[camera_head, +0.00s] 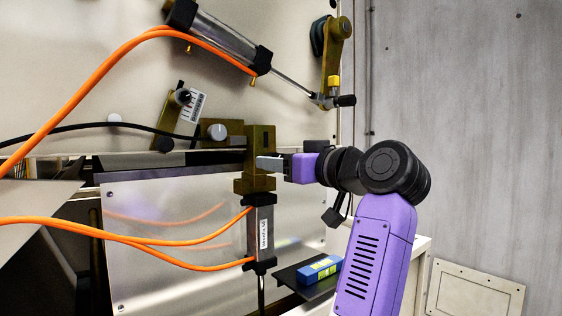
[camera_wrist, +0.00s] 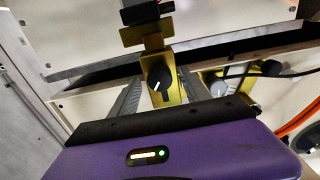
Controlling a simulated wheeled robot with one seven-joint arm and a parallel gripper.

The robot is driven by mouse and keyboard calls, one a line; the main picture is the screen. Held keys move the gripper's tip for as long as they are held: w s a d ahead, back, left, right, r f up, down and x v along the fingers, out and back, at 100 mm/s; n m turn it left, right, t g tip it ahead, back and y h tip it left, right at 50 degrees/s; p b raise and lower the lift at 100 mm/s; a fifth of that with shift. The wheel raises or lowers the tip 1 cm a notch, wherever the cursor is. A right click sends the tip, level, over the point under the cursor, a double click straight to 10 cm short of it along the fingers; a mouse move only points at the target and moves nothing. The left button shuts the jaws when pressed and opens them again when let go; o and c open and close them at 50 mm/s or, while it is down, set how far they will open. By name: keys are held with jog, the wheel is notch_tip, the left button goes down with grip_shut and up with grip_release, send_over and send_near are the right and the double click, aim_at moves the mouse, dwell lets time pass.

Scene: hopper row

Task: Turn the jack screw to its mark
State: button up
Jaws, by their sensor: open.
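A dark round knob (camera_wrist: 159,77) with a white pointer line sits on a brass block (camera_wrist: 170,62) in the wrist view; I take it for the jack screw. Its line points up, slightly tilted. I cannot make out a separate mark beside it. My gripper (camera_wrist: 160,86) is open, with one grey finger on each side of the knob; I cannot tell whether they touch it. In the head view the brass block (camera_head: 259,140) stands above an upright cylinder, and my gripper (camera_head: 268,163) reaches it from the right. The knob is hidden there.
A pale knob (camera_head: 217,130) sits left of the block. Orange hoses (camera_head: 150,240) run to the upright cylinder (camera_head: 261,234). A slanted cylinder (camera_head: 222,38) hangs above. A blue level (camera_head: 320,269) lies on a dark shelf below. A black cable (camera_head: 110,125) crosses the panel at left.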

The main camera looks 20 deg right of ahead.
grip_shut()
jog(key=shift+m, duration=1.3)
grip_release()
jog(key=b+v, duration=0.2)
jog(key=v, duration=0.6)
